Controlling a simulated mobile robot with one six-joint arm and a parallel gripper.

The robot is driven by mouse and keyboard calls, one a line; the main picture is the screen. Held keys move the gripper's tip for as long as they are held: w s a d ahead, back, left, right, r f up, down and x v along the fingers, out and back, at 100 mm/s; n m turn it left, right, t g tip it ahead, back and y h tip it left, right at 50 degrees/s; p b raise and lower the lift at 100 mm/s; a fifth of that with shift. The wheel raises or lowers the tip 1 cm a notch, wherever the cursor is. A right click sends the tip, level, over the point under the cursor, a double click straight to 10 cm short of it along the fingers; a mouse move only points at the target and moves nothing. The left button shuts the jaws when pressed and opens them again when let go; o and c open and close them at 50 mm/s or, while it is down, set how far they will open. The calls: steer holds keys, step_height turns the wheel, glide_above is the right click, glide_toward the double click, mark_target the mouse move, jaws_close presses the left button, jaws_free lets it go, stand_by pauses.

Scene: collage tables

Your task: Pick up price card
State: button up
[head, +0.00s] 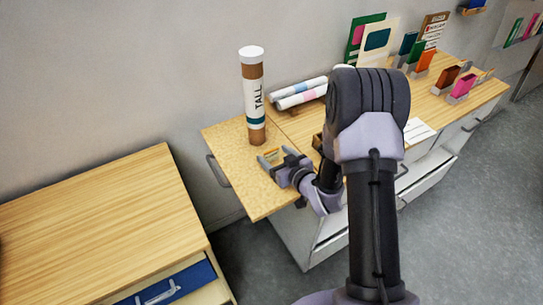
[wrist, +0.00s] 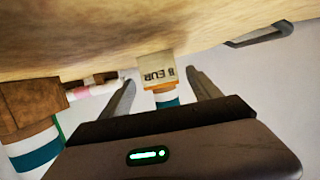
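The price card (wrist: 157,72), a small pale card with an orange edge and the print "8 EUR", shows upside down in the wrist view. In the head view it seems to be the small tan piece (head: 272,155) on the near table, close to the fingers. My gripper (head: 277,156) is low over that table. In the wrist view my gripper (wrist: 162,78) is open, with the card between the fingers and gaps on both sides. A teal and white banded thing shows just beyond the card, partly hidden by it.
A tall brown and white tube (head: 253,95) marked "TALL" stands just behind my gripper. Rolled sheets (head: 300,92) lie behind, near the wall. Small colored card holders (head: 425,60) stand farther right. A separate wooden cabinet top (head: 95,215) at left is bare.

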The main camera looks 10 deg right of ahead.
steer(key=c, duration=1.2)
steer(key=shift+r, duration=0.15)
